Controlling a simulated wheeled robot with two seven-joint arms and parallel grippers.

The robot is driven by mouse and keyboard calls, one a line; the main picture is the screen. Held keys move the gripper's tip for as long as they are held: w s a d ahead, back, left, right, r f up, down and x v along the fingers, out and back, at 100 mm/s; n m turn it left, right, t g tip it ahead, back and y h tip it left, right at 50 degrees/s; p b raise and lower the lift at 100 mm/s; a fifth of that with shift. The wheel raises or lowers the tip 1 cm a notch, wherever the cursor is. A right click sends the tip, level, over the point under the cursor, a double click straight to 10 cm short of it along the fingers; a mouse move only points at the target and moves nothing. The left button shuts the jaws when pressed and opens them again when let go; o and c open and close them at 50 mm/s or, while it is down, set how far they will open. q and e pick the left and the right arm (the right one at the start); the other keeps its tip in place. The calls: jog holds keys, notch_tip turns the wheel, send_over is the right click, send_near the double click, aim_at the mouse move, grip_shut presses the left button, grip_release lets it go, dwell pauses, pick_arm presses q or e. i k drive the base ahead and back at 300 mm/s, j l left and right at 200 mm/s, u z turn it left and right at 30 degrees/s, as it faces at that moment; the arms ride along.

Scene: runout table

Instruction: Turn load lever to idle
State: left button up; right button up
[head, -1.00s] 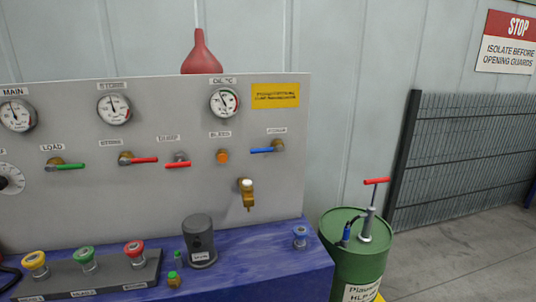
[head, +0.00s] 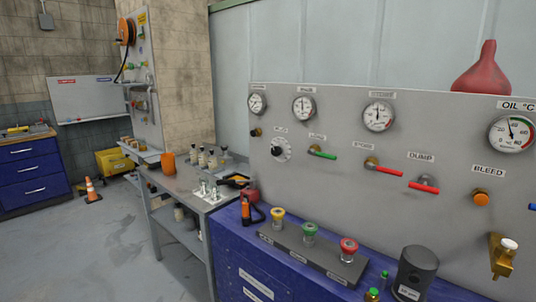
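The green handle points right and slightly down. To its right are a red lever (head: 385,168) and another red lever (head: 424,185) under the DUMP label. Neither of my grippers shows in the head view.
A blue bench (head: 229,245) below the panel carries a block (head: 312,256) with yellow, green and red knobs, and a dark cylinder (head: 413,272). A steel table (head: 185,181) with bottles and an orange cup stands left. The floor (head: 90,245) at left is largely open.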

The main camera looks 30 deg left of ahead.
aim_at(312, 151)
jog(key=u, duration=0.65)
jog(key=i+j+z, duration=0.3)
jog(key=i+j, duration=0.85)
jog(key=i, duration=0.1)
